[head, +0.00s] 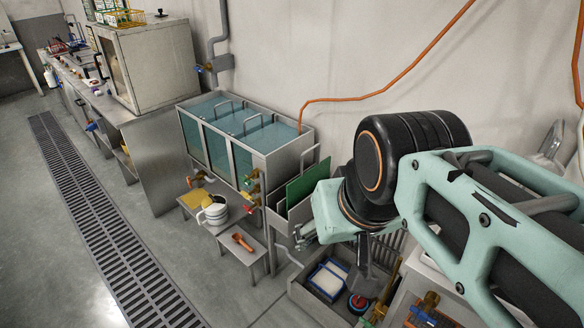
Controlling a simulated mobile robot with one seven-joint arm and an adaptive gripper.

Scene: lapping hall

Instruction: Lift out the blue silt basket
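A blue-rimmed rectangular item with a white inside (328,279) lies in a low grey tray (303,292) on the floor, left of and below my wrist. It is the clearest blue basket-like thing in view, but I cannot tell for sure that it is the silt basket. A steel tank (281,158) stands to the left, with teal-blue compartments and wire handles on top. My arm reaches in from the right. No held object is visible.
A green board (302,186) stands in a bin beside the tank. A white pot (214,211) and an orange-handled tool (242,242) sit on low steel stands. A floor grate (100,225) runs along open floor at left.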

